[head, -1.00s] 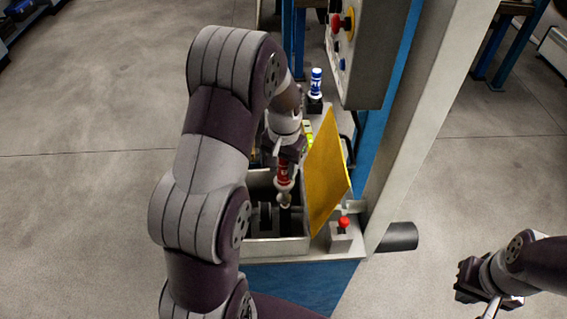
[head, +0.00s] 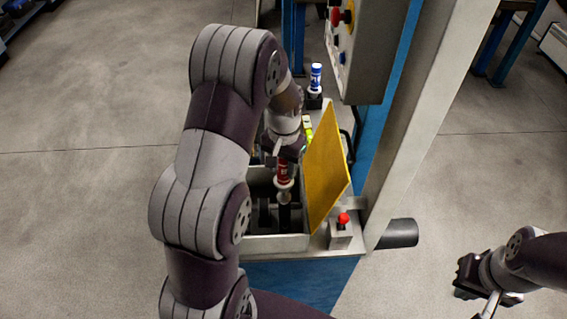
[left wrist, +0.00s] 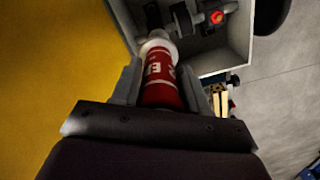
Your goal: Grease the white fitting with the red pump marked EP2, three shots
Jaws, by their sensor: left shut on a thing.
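The red pump (head: 283,171) is in my left gripper (head: 283,160), nozzle pointing down over the open grey box. In the left wrist view the red pump (left wrist: 161,82) sits between both fingers, part of its lettering, "E" and likely "P", showing, with its pale nozzle end toward the box. A fitting with a red head (left wrist: 217,17) shows inside the box in that view. I cannot make out a white fitting; the pump and gripper may hide it. My right gripper (head: 468,284) is away at the lower right; its jaws are unclear.
The yellow lid (head: 327,170) stands open just right of the grey box (head: 277,244). A blue-and-white pump (head: 316,80) stands in a holder behind. A small box with a red button (head: 343,219) is at the front right. A control panel (head: 362,50) overhangs the back.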

